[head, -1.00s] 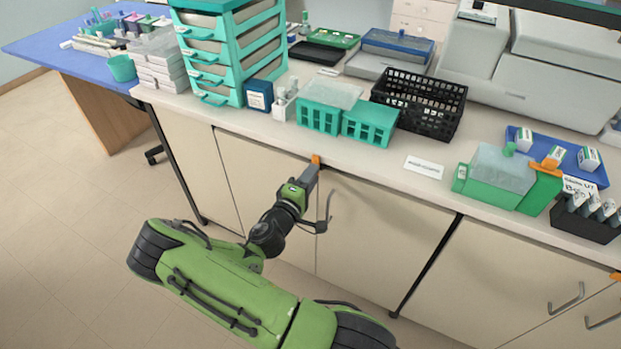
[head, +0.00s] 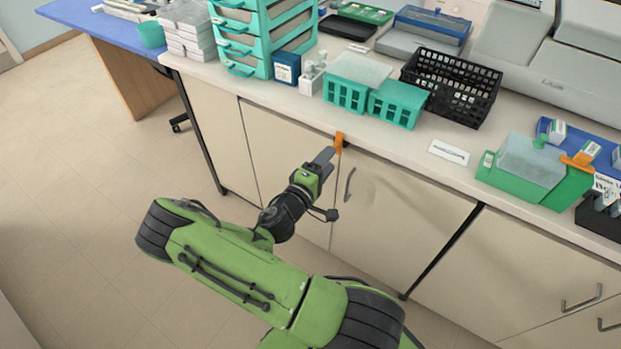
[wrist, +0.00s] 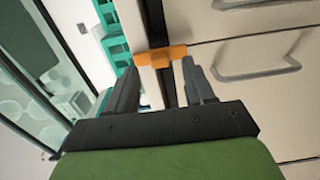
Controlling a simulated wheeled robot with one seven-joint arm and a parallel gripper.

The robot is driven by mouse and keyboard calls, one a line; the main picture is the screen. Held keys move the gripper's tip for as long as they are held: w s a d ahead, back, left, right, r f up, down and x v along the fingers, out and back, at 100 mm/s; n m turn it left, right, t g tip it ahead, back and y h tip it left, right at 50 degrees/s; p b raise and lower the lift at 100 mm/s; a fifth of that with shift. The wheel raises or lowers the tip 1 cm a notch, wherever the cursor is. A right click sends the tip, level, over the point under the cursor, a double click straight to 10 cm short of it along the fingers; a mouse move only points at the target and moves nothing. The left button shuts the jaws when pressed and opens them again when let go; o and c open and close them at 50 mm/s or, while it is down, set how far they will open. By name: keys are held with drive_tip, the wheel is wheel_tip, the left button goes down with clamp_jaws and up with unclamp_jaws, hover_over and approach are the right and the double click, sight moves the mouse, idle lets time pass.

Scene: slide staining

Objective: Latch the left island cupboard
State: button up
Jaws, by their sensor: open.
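The left island cupboard has two pale doors, a left door (head: 280,165) and a right door (head: 395,215). Both look closed, with a seam between them. An orange latch (head: 339,143) sits at the top of the seam, just under the worktop edge. My gripper (head: 328,155) is at the latch, its fingers partly covering the seam. In the wrist view the latch (wrist: 160,56) lies crosswise ahead of my open gripper (wrist: 160,78), between and just beyond the fingertips. I cannot tell whether they touch it. The door handles (wrist: 258,65) show at the right.
The worktop (head: 385,150) overhangs the doors. On it stand green racks (head: 397,103), a black basket (head: 450,85) and a green staining box (head: 530,172) near the edge. Another cupboard (head: 520,270) stands to the right. Open floor (head: 70,180) lies at the left.

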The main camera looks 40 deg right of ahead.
drive_tip(key=p+v, duration=0.1)
drive_tip(key=v, duration=1.1)
drive_tip(key=shift+a, duration=0.15)
drive_tip(key=shift+r, duration=0.1)
drive_tip(key=s+a+r+m+y+p, duration=0.1)
drive_tip(key=s+a+r+y+p, duration=0.2)
drive_tip(key=r, duration=0.6)
drive_tip(key=s+a+r+m+y+p, duration=0.1)
drive_tip(key=s+a+r+y+p, duration=0.2)
drive_tip(key=s+r+y, duration=0.3)
drive_tip(key=s+a+r+m+y+p, duration=0.1)
drive_tip(key=s+a+r+y+p, duration=0.3)
drive_tip(key=r+y, duration=0.4)
wheel_tip(320, 180, up, 6)
drive_tip(key=shift+s+a+f+m+g, duration=0.1)
drive_tip(key=shift+s+a+m+g, duration=0.2)
drive_tip(key=shift+s+a+m, duration=0.2)
